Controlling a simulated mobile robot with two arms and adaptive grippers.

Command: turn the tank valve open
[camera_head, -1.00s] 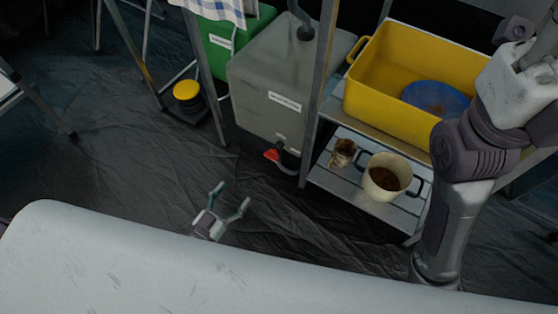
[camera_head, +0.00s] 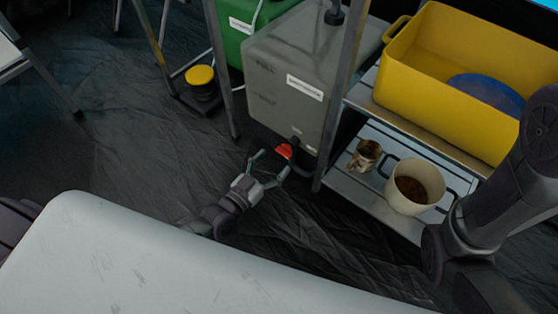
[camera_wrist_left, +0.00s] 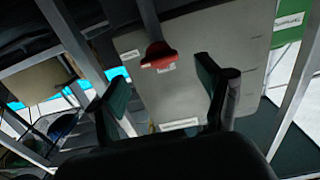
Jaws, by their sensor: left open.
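The grey tank (camera_head: 290,75) stands on the floor beside the shelf rack. Its red valve handle (camera_head: 284,151) sticks out low on the front, near the rack's post. My left gripper (camera_head: 271,162) is open, with its fingers pointing at the valve and close to it. In the left wrist view the red valve handle (camera_wrist_left: 159,58) lies ahead, between the two fingers (camera_wrist_left: 165,92) and beyond their tips. No contact with the handle shows. The grey tank also fills the middle of the left wrist view (camera_wrist_left: 215,50). My right gripper does not show.
The rack post (camera_head: 345,85) stands just right of the valve. The lower shelf (camera_head: 345,190) holds a cream pot (camera_head: 427,176) and a small stained mug (camera_head: 366,154). A yellow tub (camera_head: 440,85) sits above. A green container (camera_head: 237,25) is left of the tank.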

